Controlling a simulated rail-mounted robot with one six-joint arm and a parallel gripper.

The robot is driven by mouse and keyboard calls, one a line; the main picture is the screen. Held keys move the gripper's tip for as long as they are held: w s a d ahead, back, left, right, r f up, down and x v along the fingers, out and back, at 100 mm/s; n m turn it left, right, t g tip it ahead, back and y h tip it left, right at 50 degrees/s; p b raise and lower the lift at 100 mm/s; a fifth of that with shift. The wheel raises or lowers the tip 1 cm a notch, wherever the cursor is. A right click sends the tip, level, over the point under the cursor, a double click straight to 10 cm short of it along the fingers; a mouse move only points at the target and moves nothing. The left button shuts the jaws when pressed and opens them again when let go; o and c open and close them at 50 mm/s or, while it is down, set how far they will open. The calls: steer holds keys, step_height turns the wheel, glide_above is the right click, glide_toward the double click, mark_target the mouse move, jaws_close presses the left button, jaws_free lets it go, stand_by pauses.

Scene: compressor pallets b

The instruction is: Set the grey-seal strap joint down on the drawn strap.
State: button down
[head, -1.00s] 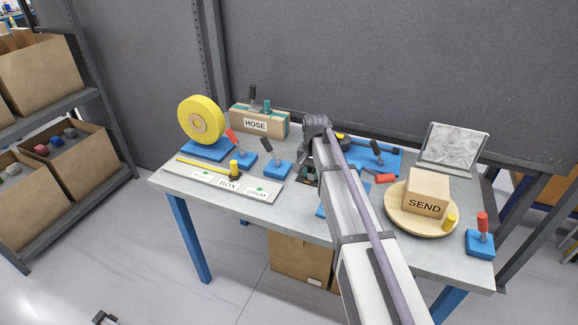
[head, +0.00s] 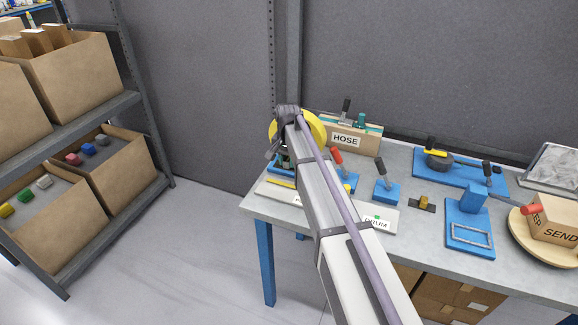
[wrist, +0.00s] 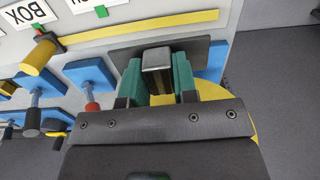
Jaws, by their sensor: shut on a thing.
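My gripper (wrist: 157,78) is shut on the grey-seal strap joint (wrist: 157,59), with a green finger on each side of its grey block. The joint's dark flat plate shows around the block. In the wrist view the drawn strap (wrist: 140,26), a long yellow strip on the pale labelled board, lies just beyond the plate. I cannot tell the plate's height above the board. In the head view my gripper (head: 279,161) is in front of the yellow reel (head: 318,128). My arm hides most of the strap there, and the held joint is hard to make out.
A yellow peg (wrist: 38,57) stands at the strap's left end in the wrist view. Blue-based toggle clamps (head: 387,189) stand close by. A HOSE box (head: 345,140) is behind. Another joint with a yellow seal (head: 424,202) lies on the table. Shelving (head: 130,105) stands left.

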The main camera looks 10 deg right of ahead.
mark_target(287, 186)
steer(key=shift+w+a, duration=0.1)
steer(key=shift+w, duration=0.45)
steer(key=shift+s+f+b, duration=0.15)
steer(key=shift+f+b, duration=0.35)
steer(key=shift+b, duration=0.05)
step_height(287, 186, down, 8)
steer(key=b, duration=0.7)
steer(key=shift+r+b, duration=0.15)
steer(key=shift+b, duration=0.2)
steer(key=shift+f+b, duration=0.6)
steer(key=c, duration=0.8)
jaws_free()
step_height(287, 186, up, 11)
steer(key=p, duration=1.1)
steer(key=shift+f, duration=0.1)
